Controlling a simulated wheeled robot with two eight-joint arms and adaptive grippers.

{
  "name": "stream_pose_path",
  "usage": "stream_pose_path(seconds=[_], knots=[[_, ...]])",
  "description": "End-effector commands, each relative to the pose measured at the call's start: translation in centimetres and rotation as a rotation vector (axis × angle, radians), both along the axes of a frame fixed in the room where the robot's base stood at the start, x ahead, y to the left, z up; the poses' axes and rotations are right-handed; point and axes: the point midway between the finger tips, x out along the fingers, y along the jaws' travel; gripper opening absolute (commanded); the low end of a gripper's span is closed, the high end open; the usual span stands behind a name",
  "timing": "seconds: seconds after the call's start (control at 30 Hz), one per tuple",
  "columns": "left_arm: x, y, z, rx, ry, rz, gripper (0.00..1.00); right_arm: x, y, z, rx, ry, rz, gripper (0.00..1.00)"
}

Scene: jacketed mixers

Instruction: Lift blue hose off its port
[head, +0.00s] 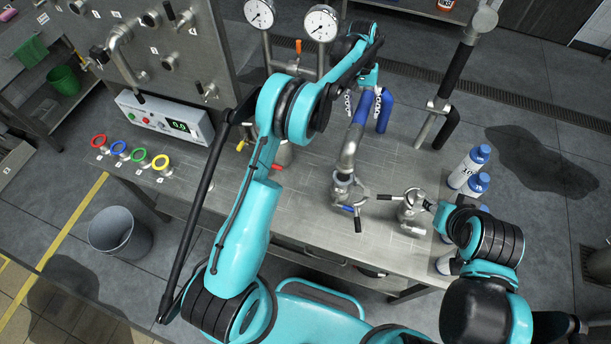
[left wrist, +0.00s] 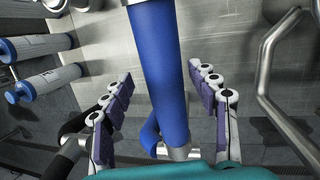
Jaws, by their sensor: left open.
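The blue hose (head: 361,106) shows as a blue sleeve on a metal pipe that runs down to a metal port (head: 345,188) on the steel bench. My left gripper (head: 363,100) is at the blue sleeve, partly hidden by its own arm. In the left wrist view, the blue hose (left wrist: 160,65) passes between the spread fingers of my left gripper (left wrist: 162,75), with a gap on both sides. My right gripper (head: 424,203) is small and partly hidden by its arm, beside a second metal port (head: 410,208); its jaw state is unclear.
A black-sleeved pipe (head: 457,70) rises at the right of the bench. Blue-capped white bottles (head: 468,166) stand near the right edge, by my right arm. A control box (head: 165,118), coloured rings (head: 160,161) and pressure gauges (head: 320,23) are at the left and back.

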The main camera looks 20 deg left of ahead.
Motion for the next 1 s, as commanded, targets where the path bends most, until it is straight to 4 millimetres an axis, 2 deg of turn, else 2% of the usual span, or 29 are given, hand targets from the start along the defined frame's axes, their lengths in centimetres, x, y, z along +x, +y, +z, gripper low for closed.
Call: stream_pose_path(seconds=[0.23, 0.63, 0.7, 1.0], knots=[[-1.1, 0.1, -2.8, 0.001, -0.173, -0.001, 0.60, 0.0, 0.0, -0.9, 0.000, 0.000, 0.000, 0.40], [-1.0, 1.7, 5.2, 0.001, -0.167, 0.000, 0.60, 0.0, 0.0, -0.5, 0.000, 0.000, 0.000, 0.40], [-1.9, 2.0, 5.0, 0.006, -0.189, 0.002, 0.60, 0.0, 0.0, -2.0, 0.000, 0.000, 0.000, 0.40], [-5.6, 3.7, 5.8, 0.029, -0.276, 0.011, 0.60, 0.0, 0.0, -5.8, 0.000, 0.000, 0.000, 0.40]])
